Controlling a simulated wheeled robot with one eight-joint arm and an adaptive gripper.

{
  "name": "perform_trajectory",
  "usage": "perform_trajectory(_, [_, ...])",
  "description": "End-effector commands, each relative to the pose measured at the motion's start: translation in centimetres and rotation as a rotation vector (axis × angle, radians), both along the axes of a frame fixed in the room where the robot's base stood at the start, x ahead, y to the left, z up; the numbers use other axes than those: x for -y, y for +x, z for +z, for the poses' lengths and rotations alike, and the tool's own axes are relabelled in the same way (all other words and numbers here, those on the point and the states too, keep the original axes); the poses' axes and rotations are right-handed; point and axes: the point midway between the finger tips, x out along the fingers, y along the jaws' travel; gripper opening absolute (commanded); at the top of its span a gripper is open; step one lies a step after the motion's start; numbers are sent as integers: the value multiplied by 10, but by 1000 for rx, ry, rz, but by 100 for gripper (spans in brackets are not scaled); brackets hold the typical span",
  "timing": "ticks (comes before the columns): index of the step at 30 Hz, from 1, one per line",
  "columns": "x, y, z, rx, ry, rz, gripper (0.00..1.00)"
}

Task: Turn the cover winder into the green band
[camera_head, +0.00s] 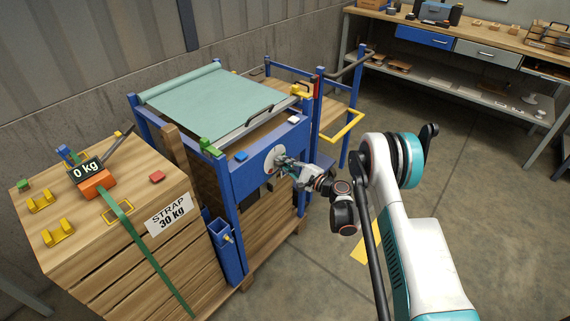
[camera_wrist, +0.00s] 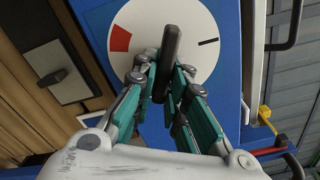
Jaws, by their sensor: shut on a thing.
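The cover winder is a white round dial (camera_head: 273,158) on the blue panel of the frame. In the wrist view the dial (camera_wrist: 195,22) carries a dark bar handle (camera_wrist: 171,50), a red band (camera_wrist: 120,39) at left and a short black mark at right. No green band shows; my fingers hide the dial's lower part. My gripper (camera_head: 284,166) is at the dial, and in the wrist view its fingers (camera_wrist: 163,72) are shut on the dark handle from both sides. The pale green cover (camera_head: 215,98) lies across the top of the blue frame, with a roll at its far end.
A wooden crate (camera_head: 105,255) with a green strap, a "0 kg" display (camera_head: 87,168) and a "STRAP 30 kg" label stands at left. A yellow bracket (camera_head: 345,128) and blue posts stand right of the panel. A workbench (camera_head: 480,45) is at the back right. Floor at right is open.

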Motion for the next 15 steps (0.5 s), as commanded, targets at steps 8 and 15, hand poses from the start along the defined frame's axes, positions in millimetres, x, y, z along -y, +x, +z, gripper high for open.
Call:
perform_trajectory(8, [1, 0, -1, 0, -1, -1, 32])
perform_trajectory(15, [3, -2, 0, 0, -1, -1, 32])
